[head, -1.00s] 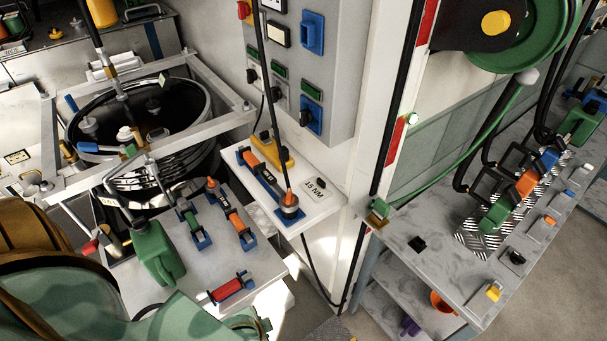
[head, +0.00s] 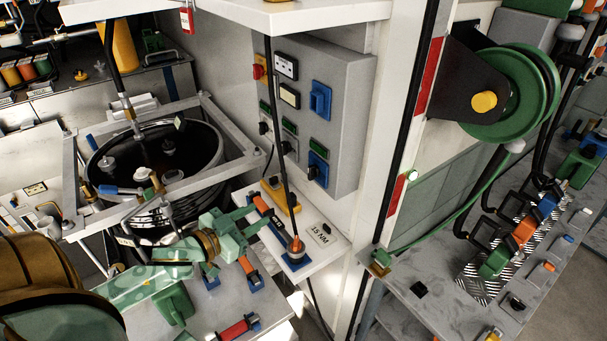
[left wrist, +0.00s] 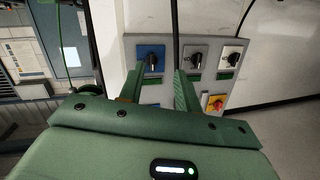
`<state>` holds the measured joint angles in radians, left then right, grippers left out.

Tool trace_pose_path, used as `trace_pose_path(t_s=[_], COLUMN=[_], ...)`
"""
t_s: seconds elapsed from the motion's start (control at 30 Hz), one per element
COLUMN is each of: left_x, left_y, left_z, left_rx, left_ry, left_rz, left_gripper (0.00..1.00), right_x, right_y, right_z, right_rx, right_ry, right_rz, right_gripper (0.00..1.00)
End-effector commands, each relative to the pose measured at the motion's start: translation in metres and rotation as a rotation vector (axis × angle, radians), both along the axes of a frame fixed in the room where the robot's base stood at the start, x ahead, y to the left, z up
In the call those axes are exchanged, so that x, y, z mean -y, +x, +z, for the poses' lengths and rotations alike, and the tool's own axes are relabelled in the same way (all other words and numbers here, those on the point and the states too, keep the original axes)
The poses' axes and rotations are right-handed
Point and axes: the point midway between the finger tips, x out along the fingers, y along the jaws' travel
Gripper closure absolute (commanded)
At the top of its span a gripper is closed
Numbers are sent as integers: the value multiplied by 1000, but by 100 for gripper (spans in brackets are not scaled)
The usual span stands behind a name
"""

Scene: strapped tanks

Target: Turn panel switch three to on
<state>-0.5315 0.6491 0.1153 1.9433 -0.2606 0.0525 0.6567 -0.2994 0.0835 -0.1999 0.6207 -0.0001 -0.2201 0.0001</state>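The grey switch panel (head: 345,125) is on the wall in the upper middle of the head view. Three black rotary knobs run along its lower part: a left one (head: 263,128), a middle one (head: 287,147), and a right one on a blue plate (head: 313,171). Each has a green label above it; I cannot read the labels. In the left wrist view the panel appears upside down, with the blue-plated knob (left wrist: 152,62) at left. My left gripper (head: 257,219) is open and empty, below and apart from the panel, its fingers (left wrist: 158,88) towards it. My right gripper is not in view.
A black cable (head: 276,110) hangs in front of the panel. A red-yellow switch (head: 258,71), socket (head: 286,66) and blue fitting (head: 320,100) are higher on it. A white shelf (head: 325,236) holding a torque tool lies below. A large drum (head: 155,165) stands at left.

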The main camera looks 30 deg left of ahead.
Motion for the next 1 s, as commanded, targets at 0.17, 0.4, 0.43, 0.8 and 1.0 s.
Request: trace_pose_path(t_s=[0.17,0.4,0.43,0.8,1.0], left_x=[-20,-18,-16,19,34], left_y=[5,17,22,106,140], left_z=[27,37,38,39,37], left_rx=[69,85,87,88,85], left_ry=[-170,-228,-228,-226,-228], left_rz=[-158,-208,-209,-206,-205], left_gripper=[66,66,66,66,66], right_x=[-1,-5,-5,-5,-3], right_y=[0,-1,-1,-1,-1], right_z=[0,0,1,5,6], right_rx=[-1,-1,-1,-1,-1], right_ry=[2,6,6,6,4], right_rz=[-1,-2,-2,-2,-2], right_gripper=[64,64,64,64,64])
